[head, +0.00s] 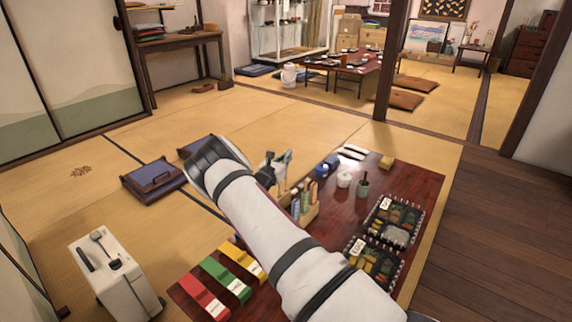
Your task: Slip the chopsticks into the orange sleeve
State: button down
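Three flat paper sleeves with pale bands lie in a row at the near left corner of the dark red low table (327,226): a red one (201,296), a green one (225,279) and a yellow-orange one (243,262). The yellow-orange one is the closest in colour to the orange sleeve, and my arm passes close to its right. I cannot make out the chopsticks. My white arm reaches from the bottom right up over the table and hides part of it.
A wooden caddy with bottles (309,212) stands mid-table behind my arm. Two filled bento boxes (397,222) (375,262) lie at the right, with a small green cup (363,189) and a white pot (344,179) farther back. A white case (112,275) stands left of the table.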

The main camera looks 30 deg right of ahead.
notch_tip(320, 180, up, 13)
jog(key=p, duration=0.6)
jog(key=shift+p, duration=0.35)
dwell(0.5)
jog(key=s+d+f+m+g+h+b, duration=0.1)
jog(key=s+d+b, duration=0.4)
jog(key=s, duration=0.5)
jog(key=shift+s+d+f+m+g+h, duration=0.2)
jog(key=shift+s+f+m+g+h, duration=0.15)
jog(key=shift+f+m+g, duration=0.5)
jog(key=shift+s+f+n+b, duration=0.1)
jog(key=shift+f+n+b, duration=0.3)
jog(key=shift+f, duration=0.85)
dwell(1.8)
jog(key=shift+f+b, duration=0.35)
jog(key=shift+f, duration=0.4)
dwell(0.3)
